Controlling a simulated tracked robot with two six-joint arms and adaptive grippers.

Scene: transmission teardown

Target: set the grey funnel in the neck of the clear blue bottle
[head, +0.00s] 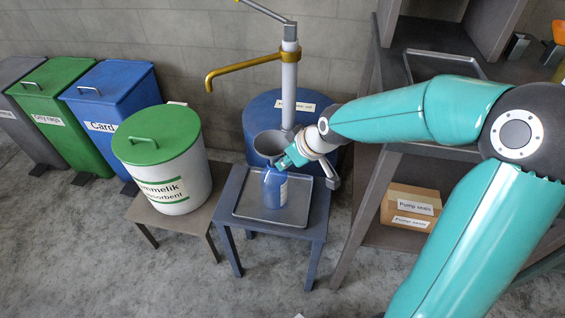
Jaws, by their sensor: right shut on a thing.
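The clear blue bottle (273,190) stands upright on a grey tray on the small blue table. The grey funnel (268,143) is right above the bottle, with its wide mouth up. My right gripper (286,160) comes in from the right and is shut on the funnel at its right side, just over the bottle. The gripper hides part of the funnel and the bottle's neck. I cannot tell whether the spout is inside the neck. My left gripper is not in view.
The grey tray (243,211) has a low rim. A blue drum (238,115) with a pump and brass spout (240,67) stands close behind. A white bin with a green lid (160,140) is at left. A shelf with a cardboard box (410,205) is at right.

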